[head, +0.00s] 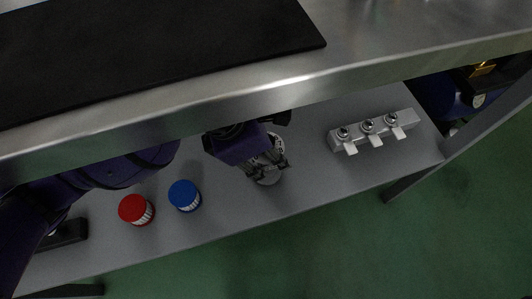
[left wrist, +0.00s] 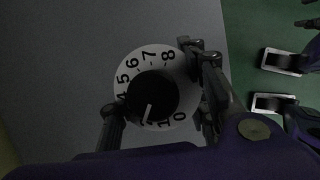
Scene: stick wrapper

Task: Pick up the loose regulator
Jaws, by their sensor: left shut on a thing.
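The loose regulator (head: 268,178) is a round pale dial with black numbers, low over the grey shelf and partly hidden by my left gripper in the head view. In the left wrist view the regulator (left wrist: 131,81) shows its number ring and a dark centre knob with a white pointer mark. My left gripper (head: 266,168) is shut on it, with one finger on each side of the dial. In the left wrist view the left gripper's fingers (left wrist: 158,98) flank the ring.
A red-topped jar (head: 133,209) and a blue-topped jar (head: 183,194) stand left on the shelf (head: 225,215). A metal block with three levers (head: 370,132) is to the right. The steel table edge (head: 350,84) overhangs above. A black mat (head: 150,45) lies on the table.

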